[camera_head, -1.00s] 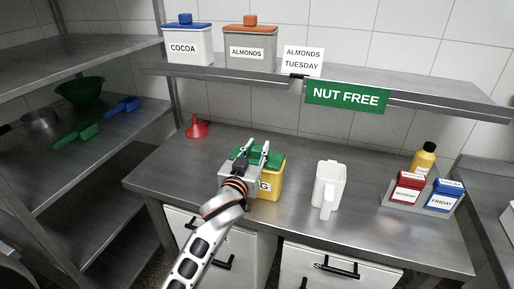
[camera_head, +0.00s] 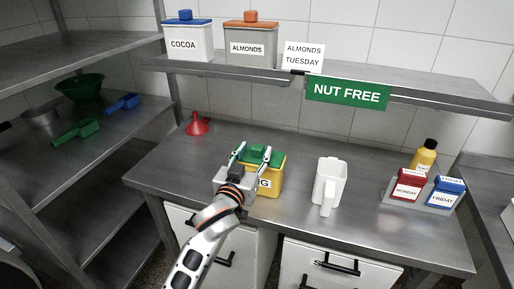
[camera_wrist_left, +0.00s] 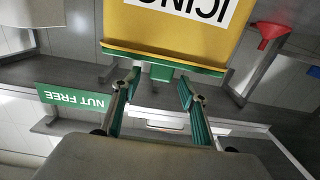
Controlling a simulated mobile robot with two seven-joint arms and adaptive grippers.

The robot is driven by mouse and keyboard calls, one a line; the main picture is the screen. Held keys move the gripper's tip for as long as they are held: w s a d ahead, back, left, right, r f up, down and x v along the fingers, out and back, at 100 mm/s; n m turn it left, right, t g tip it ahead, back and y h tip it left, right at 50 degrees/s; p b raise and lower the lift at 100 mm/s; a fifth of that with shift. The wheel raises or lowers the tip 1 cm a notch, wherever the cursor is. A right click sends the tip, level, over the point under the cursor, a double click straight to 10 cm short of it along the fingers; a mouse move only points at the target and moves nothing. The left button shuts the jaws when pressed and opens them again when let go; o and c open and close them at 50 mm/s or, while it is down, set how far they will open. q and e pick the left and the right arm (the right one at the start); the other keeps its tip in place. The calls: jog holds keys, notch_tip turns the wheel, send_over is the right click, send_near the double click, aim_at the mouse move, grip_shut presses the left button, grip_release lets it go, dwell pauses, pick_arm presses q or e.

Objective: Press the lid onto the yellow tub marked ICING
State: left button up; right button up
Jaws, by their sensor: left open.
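The yellow tub (camera_head: 277,178) stands on the steel table, its label partly hidden by my left gripper in the head view. In the wrist view the tub (camera_wrist_left: 190,40) appears upside down with the word ICING. The green lid (camera_head: 270,159) lies on top of the tub, and its edge (camera_wrist_left: 165,58) runs along the rim. I cannot tell whether it is fully seated. My left gripper (camera_head: 253,152) is open, its fingers apart on either side of the lid's green knob (camera_wrist_left: 161,73), with gaps visible in the wrist view. My right gripper is not in view.
A red funnel (camera_head: 197,125) is at the back left. A grey tray (camera_head: 420,202) with red and blue boxes is at the right. The upper shelf (camera_head: 400,90) with a NUT FREE sign (camera_head: 346,94) overhangs the table's back.

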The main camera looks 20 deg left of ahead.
pick_arm(q)
jog(key=s, duration=0.9)
jog(key=s+f+m+g, duration=0.1)
jog(key=s+f+g, duration=0.1)
jog(key=s+f, duration=0.4)
jog(key=s+f+m+g+h, duration=0.1)
jog(key=s+f, duration=0.6)
jog(key=f, duration=0.9)
jog(key=s+f+m+g+h, duration=0.1)
jog(key=s+f+m+g, duration=0.1)
jog(key=s+f+g, duration=0.2)
jog(key=s+f, duration=0.3)
jog(key=f, duration=0.4)
jog(key=shift+a, duration=0.25)
